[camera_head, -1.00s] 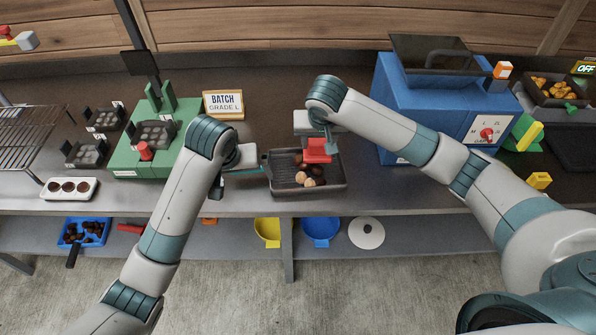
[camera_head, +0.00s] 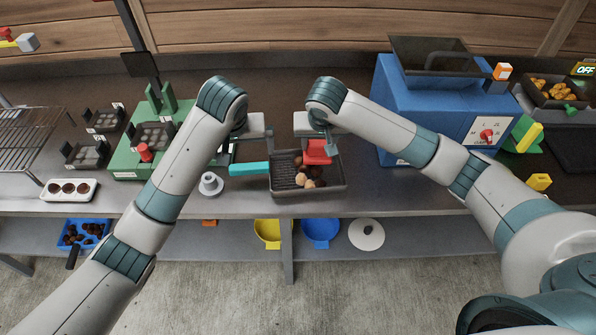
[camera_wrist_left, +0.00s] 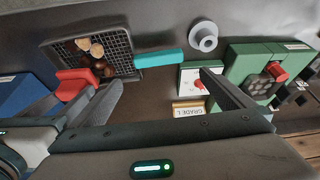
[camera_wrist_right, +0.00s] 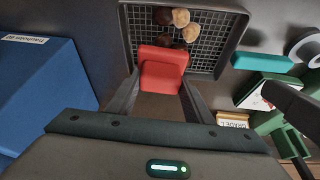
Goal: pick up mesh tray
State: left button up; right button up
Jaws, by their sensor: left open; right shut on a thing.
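The mesh tray (camera_head: 310,190) is a dark tray with a grid floor, resting on the worktop near its front edge. Several chestnuts (camera_head: 306,176) lie in it. Its red handle (camera_head: 318,152) is at the far side and its teal handle (camera_head: 249,169) at the left. My right gripper (camera_head: 325,147) is shut on the red handle, also seen in the right wrist view (camera_wrist_right: 162,68). My left gripper (camera_head: 230,156) is open and empty, apart from the teal handle. In the left wrist view the teal handle (camera_wrist_left: 158,58) lies beyond its parted fingers.
A blue machine (camera_head: 430,125) stands right of the tray. A green device (camera_head: 130,160) and a white egg-cup-like object (camera_head: 210,184) are to the left. A grade sign (camera_wrist_left: 188,107) is seen behind my left gripper. Bare worktop lies right of the tray.

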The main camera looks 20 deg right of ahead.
pick_arm(q)
jog(key=p, duration=0.2)
send_over(249, 166)
jog(key=s, duration=0.2)
jog(key=shift+a+f, duration=0.2)
jog(key=shift+f, duration=1.25)
jog(key=shift+a+f, duration=0.15)
jog(key=shift+f, duration=1.3)
pick_arm(e)
jog(key=shift+r, duration=0.85)
jog(key=shift+r, duration=0.1)
pick_arm(q)
jog(key=shift+w+f+p, duration=0.1)
jog(key=shift+f+p, duration=0.25)
jog(key=shift+f, duration=0.3)
pick_arm(e)
jog(key=shift+r, duration=0.5)
pick_arm(q)
jog(key=shift+p+x, duration=0.4)
jog(key=shift+x, duration=0.7)
pick_arm(e)
jog(key=shift+r, duration=0.35)
pick_arm(q)
jog(key=shift+w+d+f, duration=0.1)
jog(key=shift+f, duration=0.3)
jog(key=shift+w+d+f, duration=0.1)
jog(key=shift+d+f, duration=0.05)
jog(key=shift+f, duration=0.3)
pick_arm(e)
jog(key=shift+r, duration=0.1)
